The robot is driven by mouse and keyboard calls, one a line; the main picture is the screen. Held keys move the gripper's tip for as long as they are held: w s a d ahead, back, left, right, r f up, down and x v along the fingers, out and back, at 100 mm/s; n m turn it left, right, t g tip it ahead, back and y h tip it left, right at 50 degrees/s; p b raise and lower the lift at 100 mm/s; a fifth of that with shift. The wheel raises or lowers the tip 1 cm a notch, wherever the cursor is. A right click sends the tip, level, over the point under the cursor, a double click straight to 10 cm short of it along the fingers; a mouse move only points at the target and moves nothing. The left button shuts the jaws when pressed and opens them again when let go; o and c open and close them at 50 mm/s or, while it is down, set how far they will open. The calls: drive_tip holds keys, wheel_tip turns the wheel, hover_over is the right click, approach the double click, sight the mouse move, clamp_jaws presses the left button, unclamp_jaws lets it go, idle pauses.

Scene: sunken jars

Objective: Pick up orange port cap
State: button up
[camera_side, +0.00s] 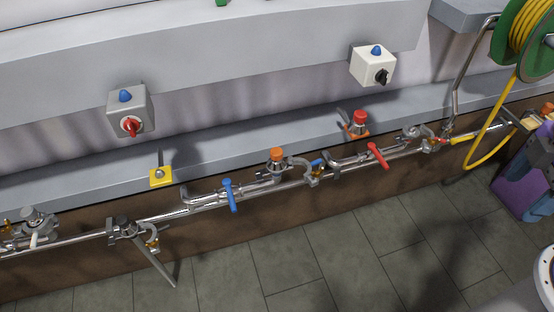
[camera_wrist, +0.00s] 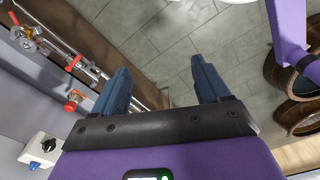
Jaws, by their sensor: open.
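The orange port cap (camera_side: 277,154) sits upright on a fitting of the metal pipe run, between a blue lever and a red lever in the side view. In the wrist view, a small orange-red piece (camera_wrist: 27,33) at the upper left may be this cap, but it is too small to be sure. My gripper (camera_wrist: 160,78) is open, with two blue fingers apart and only tiled floor showing between them. It is well away from the cap. Part of my purple arm shows at the right edge of the side view.
A red cap on an orange base (camera_side: 360,119) stands on the ledge. Blue (camera_side: 230,194) and red (camera_side: 377,155) levers flank the orange cap. Two switch boxes (camera_side: 130,108) (camera_side: 373,66) are above. A hose reel (camera_side: 522,35) hangs upper right. Wooden barrels (camera_wrist: 290,75) stand right in the wrist view.

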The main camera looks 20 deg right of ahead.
drive_tip(key=shift+c, duration=0.3)
drive_tip(key=m+t, duration=0.6)
drive_tip(key=m, duration=0.4)
hover_over(277, 151)
drive_tip(key=s+d, duration=0.2)
drive_tip(key=s, duration=0.7)
wheel_tip(277, 151, down, 15)
drive_tip(key=shift+y, duration=0.4)
drive_tip(key=x, duration=1.6)
drive_tip(key=shift+a+f, duration=0.15)
drive_tip(key=shift+f, duration=0.05)
drive_tip(key=c, duration=1.3)
